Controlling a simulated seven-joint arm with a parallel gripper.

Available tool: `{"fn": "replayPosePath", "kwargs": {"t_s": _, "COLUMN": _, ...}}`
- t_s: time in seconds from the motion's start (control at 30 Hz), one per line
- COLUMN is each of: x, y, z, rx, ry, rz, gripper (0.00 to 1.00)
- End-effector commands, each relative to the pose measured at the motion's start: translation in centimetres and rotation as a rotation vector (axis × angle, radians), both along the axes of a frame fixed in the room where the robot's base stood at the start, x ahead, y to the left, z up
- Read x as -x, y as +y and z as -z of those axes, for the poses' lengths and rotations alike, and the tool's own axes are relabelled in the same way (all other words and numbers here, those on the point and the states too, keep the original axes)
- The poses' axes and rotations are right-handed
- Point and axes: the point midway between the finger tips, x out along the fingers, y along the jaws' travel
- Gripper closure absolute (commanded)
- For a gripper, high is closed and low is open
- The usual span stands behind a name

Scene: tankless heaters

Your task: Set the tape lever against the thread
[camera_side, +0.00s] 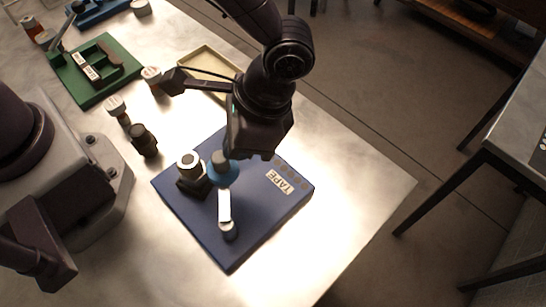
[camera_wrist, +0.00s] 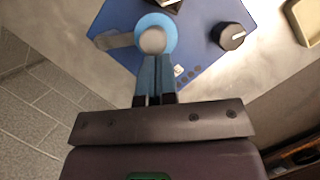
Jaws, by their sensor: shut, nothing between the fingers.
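The blue tape board (camera_side: 235,250) lies on the table, with a white TAPE label (camera_side: 279,182). On it is a light-blue disc (camera_wrist: 165,22) with a grey round hub (camera_wrist: 152,40). The pale lever (camera_side: 224,206) runs from the disc toward the front of the board and ends in a round grey knob (camera_side: 229,231). In the wrist view the lever (camera_wrist: 115,40) points left. My gripper (camera_wrist: 154,60) is shut and empty, its fingertips close to the hub. I cannot tell whether they touch it. In the side view the gripper's dark body hides the board's far corner.
A dark block with a pale cylinder (camera_side: 189,161) stands beside the disc. A green board (camera_side: 95,70), a shallow tray (camera_side: 208,62) and loose dark fittings (camera_side: 144,140) lie behind. The table's right front is clear.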

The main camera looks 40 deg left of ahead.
Motion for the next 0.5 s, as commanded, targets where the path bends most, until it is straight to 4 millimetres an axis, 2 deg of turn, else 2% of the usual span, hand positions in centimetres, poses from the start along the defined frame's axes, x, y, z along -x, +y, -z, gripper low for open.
{"fn": "replayPosePath", "kwargs": {"t_s": 0.2, "x": 0.62, "y": 0.87, "z": 0.04, "rx": -0.001, "ry": 0.001, "rz": -0.113, "gripper": 1.0}}
{"fn": "replayPosePath", "kwargs": {"t_s": 0.5, "x": 0.98, "y": 1.24, "z": 0.02, "rx": 0.0, "ry": 0.001, "rz": -0.174, "gripper": 1.0}}
